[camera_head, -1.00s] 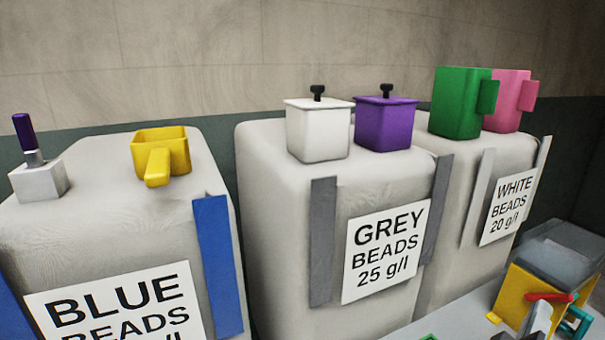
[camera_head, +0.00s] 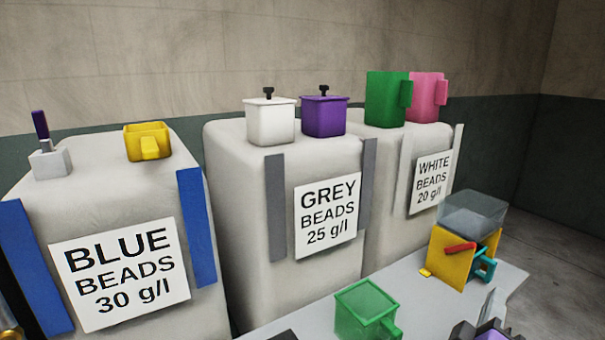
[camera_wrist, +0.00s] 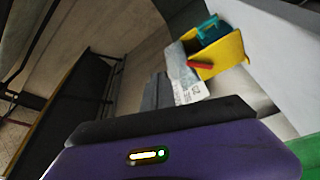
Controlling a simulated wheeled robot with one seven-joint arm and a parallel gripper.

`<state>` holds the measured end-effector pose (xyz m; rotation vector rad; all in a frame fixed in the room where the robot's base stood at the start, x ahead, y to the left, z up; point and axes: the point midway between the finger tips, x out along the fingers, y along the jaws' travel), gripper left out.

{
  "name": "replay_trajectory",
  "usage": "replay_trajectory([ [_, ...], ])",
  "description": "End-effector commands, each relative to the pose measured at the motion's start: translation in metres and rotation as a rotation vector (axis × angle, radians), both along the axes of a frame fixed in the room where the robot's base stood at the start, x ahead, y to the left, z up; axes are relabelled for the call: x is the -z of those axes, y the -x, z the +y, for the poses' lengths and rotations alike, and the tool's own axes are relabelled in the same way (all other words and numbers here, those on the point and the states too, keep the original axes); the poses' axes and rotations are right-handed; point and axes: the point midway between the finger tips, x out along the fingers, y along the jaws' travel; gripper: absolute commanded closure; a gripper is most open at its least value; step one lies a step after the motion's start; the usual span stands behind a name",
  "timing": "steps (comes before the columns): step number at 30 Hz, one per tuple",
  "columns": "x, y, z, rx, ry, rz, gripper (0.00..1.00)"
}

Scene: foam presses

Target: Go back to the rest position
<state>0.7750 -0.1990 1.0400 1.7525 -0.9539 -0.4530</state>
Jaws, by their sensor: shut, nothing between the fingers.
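My gripper (camera_wrist: 160,122) fills the lower part of the wrist view as a purple body with a small lit strip and a dark bar along its front edge. It is shut and holds nothing. The wrist view is tilted, with the yellow bead machine (camera_wrist: 222,55) beyond the gripper. In the head view that machine (camera_head: 452,258) stands on the grey table (camera_head: 415,300), with a red handle, a teal part and a clear hopper. A purple and dark part shows at the bottom right edge of the head view, mostly cut off; I cannot tell what it is.
Large sacks labelled blue beads (camera_head: 120,190), grey beads (camera_head: 250,200) and white beads (camera_head: 385,210) stand behind the table. A green container (camera_head: 362,312) stands on the table. Floor is clear at right.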

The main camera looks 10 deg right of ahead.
Motion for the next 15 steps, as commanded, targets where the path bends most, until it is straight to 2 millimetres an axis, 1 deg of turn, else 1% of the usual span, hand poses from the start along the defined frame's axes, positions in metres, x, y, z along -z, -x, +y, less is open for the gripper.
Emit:
replay_trajectory([
  [8,-0.01,-0.023,0.025,-0.166,-0.043,-0.086,1.0],
  [11,-0.007,-0.028,0.039,-0.249,-0.079,-0.116,1.0],
  [15,0.007,-0.027,0.064,-0.381,-0.149,-0.149,1.0],
])
